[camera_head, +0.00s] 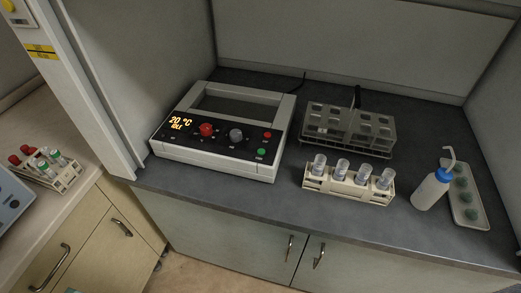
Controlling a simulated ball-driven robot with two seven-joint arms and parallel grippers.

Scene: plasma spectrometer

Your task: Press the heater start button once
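The heater (215,130) is a grey-white box with a black front panel, standing on the dark worktop at the centre left. Its display (180,121) shows "20 °C" and a smaller line that looks like "IDLE". The panel has a large red knob (207,130) and a grey knob (236,135). At its right end are a small red button (267,135) and a small green button (262,151); their labels are too small to read. Neither of my grippers shows in the head view.
Further right are a wash bottle (432,189) and a tray (468,211). A tube rack (47,172) stands on the left counter. Worktop before the heater is clear.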

